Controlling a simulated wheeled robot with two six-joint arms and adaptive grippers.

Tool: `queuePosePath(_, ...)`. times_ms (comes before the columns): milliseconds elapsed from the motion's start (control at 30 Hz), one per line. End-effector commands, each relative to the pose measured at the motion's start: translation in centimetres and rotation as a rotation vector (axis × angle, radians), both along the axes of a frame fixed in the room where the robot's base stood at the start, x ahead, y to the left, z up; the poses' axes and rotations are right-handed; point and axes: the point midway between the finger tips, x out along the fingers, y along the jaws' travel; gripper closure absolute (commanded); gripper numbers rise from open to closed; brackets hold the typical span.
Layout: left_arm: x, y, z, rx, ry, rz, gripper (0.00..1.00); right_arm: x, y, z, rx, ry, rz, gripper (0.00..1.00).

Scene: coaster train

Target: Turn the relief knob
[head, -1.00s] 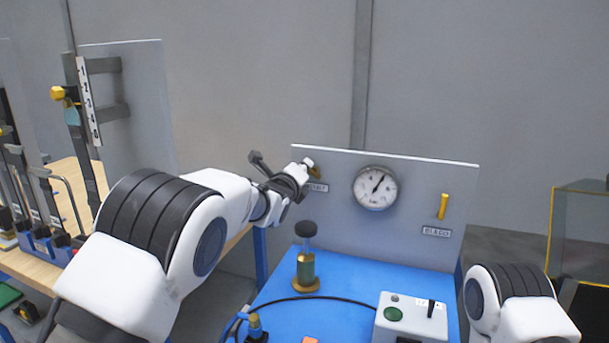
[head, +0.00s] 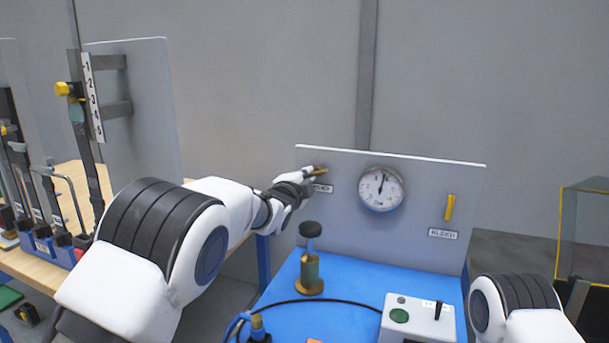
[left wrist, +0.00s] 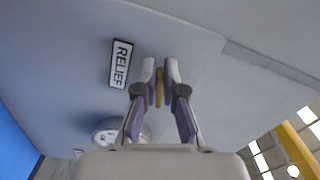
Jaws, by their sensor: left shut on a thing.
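The relief knob is a yellow bar handle (head: 319,170) at the upper left of the grey panel (head: 411,209). It also shows between my fingers in the left wrist view (left wrist: 159,88). The RELIEF label (left wrist: 121,63) is beside it. My left gripper (left wrist: 160,72) is shut on the relief knob, one finger on each side. In the head view the left gripper (head: 312,174) partly covers the knob and label. The gauge (head: 381,188) has its needle pointing nearly straight up. My right arm shows at the lower right, but its gripper is out of view.
A yellow bleed handle (head: 449,207) stands above the BLEED label (head: 443,234). A brass cylinder with a black knob (head: 310,272), a black hose (head: 337,299) and a white control box (head: 411,318) are on the blue bench top (head: 352,281).

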Motion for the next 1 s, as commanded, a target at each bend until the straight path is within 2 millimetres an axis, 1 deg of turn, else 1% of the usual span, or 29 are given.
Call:
queuePosePath(33,-0.08,-0.33,-0.20,-0.036,0.013,-0.005,1.00,0.00,0.00,0.04,0.000,0.000,0.000,0.60)
queuePosePath(300,-0.13,-0.52,-0.39,-0.263,0.083,-0.004,1.00,0.00,0.00,0.35,0.000,0.000,0.000,0.60)
queuePosePath(500,-0.17,-0.67,-0.45,-0.387,0.120,-0.005,1.00,0.00,0.00,0.56,0.000,0.000,0.000,0.60)
queuePosePath(733,-0.18,-0.76,-0.44,-0.466,0.143,-0.005,1.00,0.00,0.00,0.69,0.000,0.000,0.000,0.60)
queuePosePath(1000,-0.18,-0.76,-0.36,-0.490,0.148,-0.007,1.00,0.00,0.00,0.72,0.000,0.000,0.000,0.60)
